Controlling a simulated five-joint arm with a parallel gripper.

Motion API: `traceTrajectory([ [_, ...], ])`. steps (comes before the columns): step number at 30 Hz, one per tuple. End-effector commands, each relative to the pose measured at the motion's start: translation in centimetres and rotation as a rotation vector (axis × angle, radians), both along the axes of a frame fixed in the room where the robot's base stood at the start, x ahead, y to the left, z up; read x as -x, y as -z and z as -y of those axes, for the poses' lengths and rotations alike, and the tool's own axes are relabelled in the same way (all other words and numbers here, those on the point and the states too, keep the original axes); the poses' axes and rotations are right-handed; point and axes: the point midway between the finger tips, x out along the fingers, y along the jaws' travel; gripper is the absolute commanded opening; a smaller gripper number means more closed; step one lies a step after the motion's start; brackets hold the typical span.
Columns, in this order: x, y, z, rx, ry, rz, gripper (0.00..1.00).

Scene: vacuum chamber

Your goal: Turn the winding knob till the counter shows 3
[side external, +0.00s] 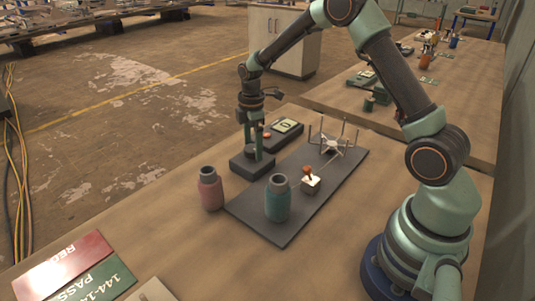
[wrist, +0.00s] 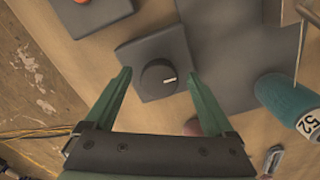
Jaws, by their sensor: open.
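The winding knob (wrist: 158,78) is a round black knob with a white mark pointing right in the wrist view, on a dark square block (wrist: 142,52). The block also shows in the side view (side external: 245,166), with the knob partly hidden by my fingers. My gripper (wrist: 159,73) is open, its green fingers on either side of the knob; I cannot tell whether they touch it. In the side view my gripper (side external: 254,145) points down over the block. The counter (side external: 287,126) has a pale display behind the block; its digit looks like 0 but is small.
A dark box with an orange button (side external: 267,135) lies beside the counter. A pink bottle (side external: 210,188) stands close in front of the block. A teal bottle (side external: 278,199), a small red-topped device (side external: 310,178) and a pronged stand (side external: 335,147) are on the dark mat (side external: 283,234).

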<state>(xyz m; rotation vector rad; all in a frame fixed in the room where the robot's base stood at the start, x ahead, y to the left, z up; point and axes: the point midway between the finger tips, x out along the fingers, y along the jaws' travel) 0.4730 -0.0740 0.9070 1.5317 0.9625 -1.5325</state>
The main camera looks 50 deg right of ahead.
Motion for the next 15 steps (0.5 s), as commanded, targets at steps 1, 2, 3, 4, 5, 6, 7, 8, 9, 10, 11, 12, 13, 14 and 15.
traceTrajectory([
  [1, 0.01, 0.07, 0.0, 0.0, 0.0, 0.0, 0.89],
  [2, 0.01, 0.07, 0.0, 0.0, 0.0, 0.0, 0.89],
  [3, 0.0, 0.06, 0.0, 0.0, 0.0, 0.0, 0.89],
  [4, 0.0, 0.05, 0.0, 0.0, 0.0, 0.0, 0.89],
  [5, 0.0, 0.05, 0.0, 0.0, 0.0, 0.0, 0.89],
  [6, 0.0, 0.04, 0.0, 0.0, 0.0, 0.0, 0.89],
  [7, -0.01, 0.04, 0.0, 0.0, 0.0, 0.0, 0.85],
  [8, -0.01, 0.03, 0.0, 0.0, 0.0, 0.0, 0.73],
  [9, -0.01, 0.02, 0.0, 0.0, 0.0, 0.0, 0.58],
  [10, -0.01, 0.02, 0.0, 0.0, 0.0, 0.001, 0.46],
  [11, -0.01, 0.02, 0.0, 0.0, 0.0, 0.0, 0.35],
  [12, -0.01, 0.01, 0.0, 0.0, 0.0, 0.0, 0.2],
  [13, 0.0, 0.01, 0.0, 0.0, 0.0, 0.0, 0.08],
  [14, 0.0, 0.0, 0.0, 0.0, 0.0, 0.0, 0.03],
  [15, 0.0, 0.0, 0.0, 0.0, 0.0, 0.0, 0.03],
])
